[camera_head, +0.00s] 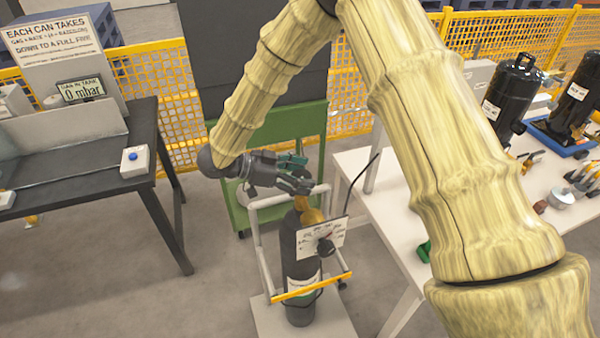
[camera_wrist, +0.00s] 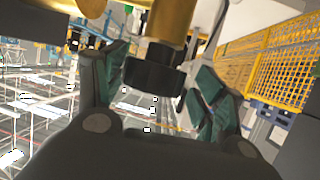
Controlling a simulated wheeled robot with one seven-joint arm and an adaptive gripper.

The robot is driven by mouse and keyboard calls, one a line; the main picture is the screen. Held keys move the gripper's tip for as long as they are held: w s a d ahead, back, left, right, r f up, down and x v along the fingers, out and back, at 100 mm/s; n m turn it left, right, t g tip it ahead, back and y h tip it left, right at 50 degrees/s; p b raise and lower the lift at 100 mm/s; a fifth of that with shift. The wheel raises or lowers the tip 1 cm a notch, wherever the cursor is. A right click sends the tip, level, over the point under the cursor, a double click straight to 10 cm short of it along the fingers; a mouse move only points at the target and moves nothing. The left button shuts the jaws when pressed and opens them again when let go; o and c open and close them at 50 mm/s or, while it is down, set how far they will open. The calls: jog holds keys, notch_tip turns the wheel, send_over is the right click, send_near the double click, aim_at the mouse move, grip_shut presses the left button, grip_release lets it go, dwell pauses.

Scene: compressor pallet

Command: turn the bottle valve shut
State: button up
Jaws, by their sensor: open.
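The dark gas bottle (camera_head: 300,258) stands upright in a wheeled cart, with a brass valve (camera_head: 311,215) at its top. My gripper (camera_head: 296,174) is just above the valve, reaching in from the left, and partly hides the valve's top. In the wrist view, a black valve knob (camera_wrist: 153,74) under a brass body (camera_wrist: 167,20) lies between the spread green-padded fingers of my gripper (camera_wrist: 160,92). Gaps show on both sides of the knob, wider on the right. I see no clear contact.
The cart's yellow bar (camera_head: 312,287) crosses the bottle. A dark table (camera_head: 80,180) is left, and a white bench (camera_head: 385,215) with black compressors (camera_head: 513,95) is right. Yellow mesh fencing (camera_head: 182,140) stands behind.

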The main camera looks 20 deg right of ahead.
jog(key=shift+s+a+r, duration=0.15)
jog(key=shift+s+r, duration=0.35)
jog(key=shift+s, duration=0.3)
jog(key=shift+c, duration=1.4)
jog(key=shift+w+f, duration=0.45)
jog(key=shift+w, duration=0.1)
jog(key=c, duration=0.7)
jog(key=shift+s+r, duration=0.15)
jog(key=shift+r, duration=0.05)
jog(key=shift+c, duration=0.2)
jog(key=m+g+y, duration=0.1)
jog(key=m+g, duration=0.2)
jog(key=shift+g, duration=0.4)
jog(key=shift+m+g+y, duration=1.3)
jog(key=shift+m+g, duration=0.6)
jog(key=shift+m, duration=0.2)
